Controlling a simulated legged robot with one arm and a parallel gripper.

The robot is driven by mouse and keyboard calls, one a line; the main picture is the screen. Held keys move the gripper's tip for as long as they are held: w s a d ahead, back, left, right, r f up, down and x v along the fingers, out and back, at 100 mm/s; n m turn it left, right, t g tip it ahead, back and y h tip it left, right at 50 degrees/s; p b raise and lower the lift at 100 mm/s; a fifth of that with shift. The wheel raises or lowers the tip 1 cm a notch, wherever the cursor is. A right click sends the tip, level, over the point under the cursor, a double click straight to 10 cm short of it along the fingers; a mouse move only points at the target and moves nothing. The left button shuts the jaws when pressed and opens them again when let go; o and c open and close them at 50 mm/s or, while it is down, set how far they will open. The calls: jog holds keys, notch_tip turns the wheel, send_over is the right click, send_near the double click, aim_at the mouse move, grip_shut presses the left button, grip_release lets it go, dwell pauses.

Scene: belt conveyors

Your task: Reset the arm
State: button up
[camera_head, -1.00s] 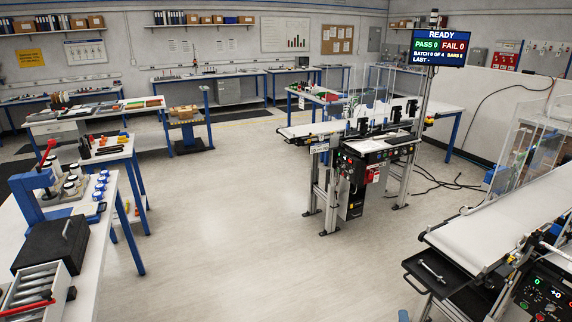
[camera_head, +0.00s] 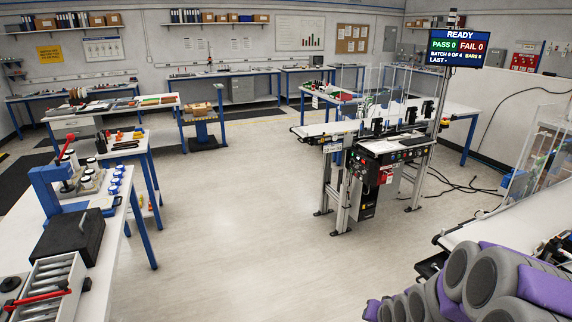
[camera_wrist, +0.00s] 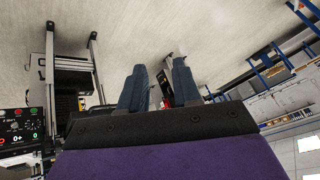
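My gripper (camera_wrist: 160,85) shows in the wrist view as two dark blue ridged fingers standing apart, with nothing seen held between them. Floor and a test station show beyond the fingers, some distance away. In the head view my grey and purple arm is folded in the lower right corner; its gripper cannot be made out there.
A white conveyor belt (camera_head: 480,228) lies at the right, partly hidden by my arm. A test station (camera_head: 372,165) with a READY screen (camera_head: 458,48) stands right of middle. A workbench with a blue press (camera_head: 52,190) is at left. The floor (camera_head: 235,230) between is clear.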

jog(key=s+a+r+n+g, duration=0.1)
jog(key=s+a+r+g, duration=0.2)
jog(key=s, duration=0.8)
jog(key=s+a+r+n+g, duration=0.2)
jog(key=s+r, duration=0.5)
jog(key=s, duration=0.4)
jog(key=s+a+r+n+g, duration=0.1)
jog(key=s+a+r+g, duration=0.2)
jog(key=s, duration=0.9)
notch_tip(320, 180, up, 2)
jog(key=shift+a+r+n+g, duration=0.15)
jog(key=shift+a+n+g, duration=0.15)
jog(key=shift+a, duration=0.5)
